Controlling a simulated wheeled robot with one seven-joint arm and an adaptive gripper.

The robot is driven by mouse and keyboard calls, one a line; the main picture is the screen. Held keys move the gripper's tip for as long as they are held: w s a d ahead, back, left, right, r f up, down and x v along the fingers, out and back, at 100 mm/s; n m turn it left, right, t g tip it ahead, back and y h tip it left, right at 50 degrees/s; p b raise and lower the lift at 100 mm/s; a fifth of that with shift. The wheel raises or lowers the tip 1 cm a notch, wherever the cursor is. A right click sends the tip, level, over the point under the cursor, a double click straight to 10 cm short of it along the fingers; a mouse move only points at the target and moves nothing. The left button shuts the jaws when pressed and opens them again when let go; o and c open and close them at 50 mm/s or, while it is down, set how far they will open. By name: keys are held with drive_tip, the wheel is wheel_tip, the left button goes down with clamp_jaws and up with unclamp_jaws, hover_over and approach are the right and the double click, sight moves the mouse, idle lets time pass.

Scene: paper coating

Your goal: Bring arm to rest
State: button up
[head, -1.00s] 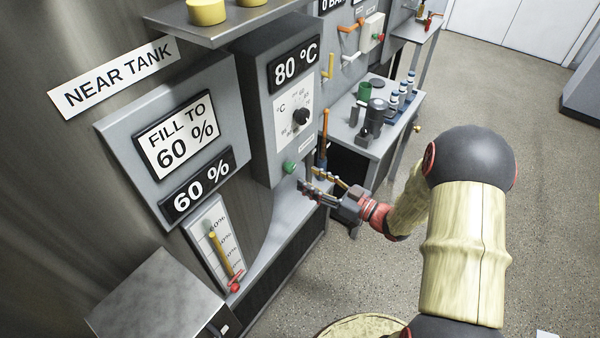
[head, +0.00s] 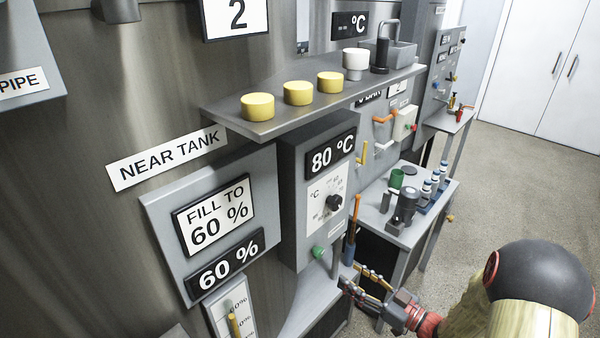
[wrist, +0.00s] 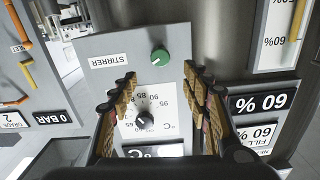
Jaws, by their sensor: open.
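My gripper (head: 368,282) is open and empty in the head view, low in front of the control box with the 80 °C display (head: 333,152). In the wrist view my gripper (wrist: 160,95) has its two fingers spread apart, with the box face between them. That face carries a green stirrer knob (wrist: 160,57) and a black temperature dial (wrist: 144,120). The fingers look apart from the knobs, though the exact gap is hard to judge. My arm reaches in from the lower right of the head view.
A shelf (head: 290,112) with several yellow caps juts out above the box. A side table (head: 425,195) with a dark device and blue-capped vials stands behind the gripper. The fill panel (head: 160,210) reads 60 %. Open floor (head: 520,170) lies to the right.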

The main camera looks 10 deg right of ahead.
drive_tip(key=d+f+m+g+h, duration=0.3)
drive_tip(key=d+f+h, duration=0.45)
drive_tip(key=f, duration=0.45)
drive_tip(key=s+d+r+m+g+h, duration=0.2)
drive_tip(key=s+d+m+g+h, duration=0.2)
drive_tip(key=s+d+g+h, duration=0.55)
drive_tip(key=s+a+r+m+y, duration=0.1)
drive_tip(key=s+a+r+y, duration=0.1)
drive_tip(key=s+a+r, duration=0.4)
drive_tip(key=s+a+r+m+y, duration=0.1)
drive_tip(key=s+a+r+y, duration=0.15)
drive_tip(key=r, duration=0.55)
drive_tip(key=s+a+r+n+t+y, duration=0.1)
drive_tip(key=a+r, duration=0.5)
drive_tip(key=a, duration=0.1)
drive_tip(key=s+a+r+n+t+y, duration=0.1)
drive_tip(key=a+r+t, duration=0.1)
drive_tip(key=a+r, duration=0.5)
drive_tip(key=shift+s+a+r+n, duration=0.2)
drive_tip(key=shift+s+a+n, duration=0.15)
drive_tip(key=shift+a, duration=0.35)
